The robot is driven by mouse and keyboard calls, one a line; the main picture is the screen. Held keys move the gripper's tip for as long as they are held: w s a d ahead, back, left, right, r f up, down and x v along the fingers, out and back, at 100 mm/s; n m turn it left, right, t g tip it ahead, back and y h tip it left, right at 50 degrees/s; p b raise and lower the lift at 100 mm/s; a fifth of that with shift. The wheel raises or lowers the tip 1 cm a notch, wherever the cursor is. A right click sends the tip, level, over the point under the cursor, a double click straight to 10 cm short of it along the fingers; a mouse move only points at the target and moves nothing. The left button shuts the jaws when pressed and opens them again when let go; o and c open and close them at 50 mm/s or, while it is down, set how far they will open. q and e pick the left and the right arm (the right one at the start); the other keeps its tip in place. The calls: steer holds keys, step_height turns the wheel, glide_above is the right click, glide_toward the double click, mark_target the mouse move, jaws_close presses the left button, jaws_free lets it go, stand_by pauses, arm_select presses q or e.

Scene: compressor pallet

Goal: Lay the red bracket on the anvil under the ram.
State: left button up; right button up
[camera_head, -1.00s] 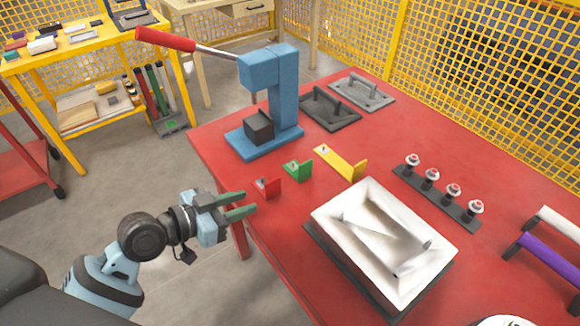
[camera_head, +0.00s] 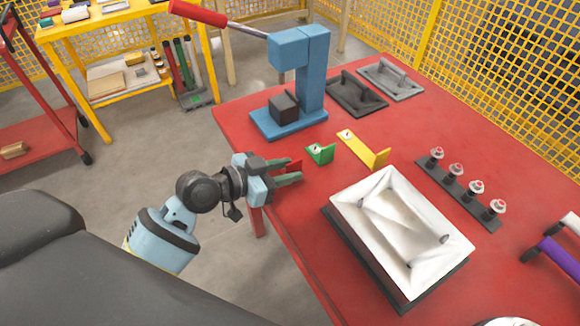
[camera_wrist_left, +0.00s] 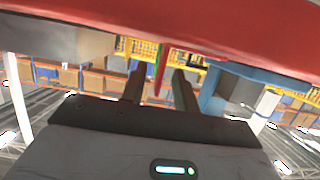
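The red bracket (camera_head: 295,165) stands near the table's left edge, mostly hidden behind the fingers of my left gripper (camera_head: 287,171). In the left wrist view the gripper's two fingers (camera_wrist_left: 160,88) are apart, and a thin red upright part (camera_wrist_left: 164,58) shows between them with green behind it. I see a gap between it and the fingers. The dark anvil block (camera_head: 284,105) sits on the base of the blue press (camera_head: 313,70), under its head, farther back. The ram itself is hard to make out. My right gripper is not in view.
A green bracket (camera_head: 320,153) and a yellow bracket (camera_head: 363,149) stand right of the red one. A white tray (camera_head: 455,265) lies nearer on the red table (camera_head: 310,235). The press's red lever handle (camera_head: 198,13) reaches out left. Two plates with handles lie behind.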

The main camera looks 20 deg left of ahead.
mark_target(294, 162)
arm_select(q)
steer(key=shift+x, duration=1.2)
jaws_close()
steer(key=shift+r, duration=0.1)
steer(key=shift+r, duration=1.6)
steer(key=s+d+r, duration=0.1)
steer(key=s+d, duration=0.1)
steer(key=s, duration=1.4)
steer(key=shift+d+r, duration=0.2)
steer(key=shift+r, duration=0.15)
steer(key=shift+r, duration=0.1)
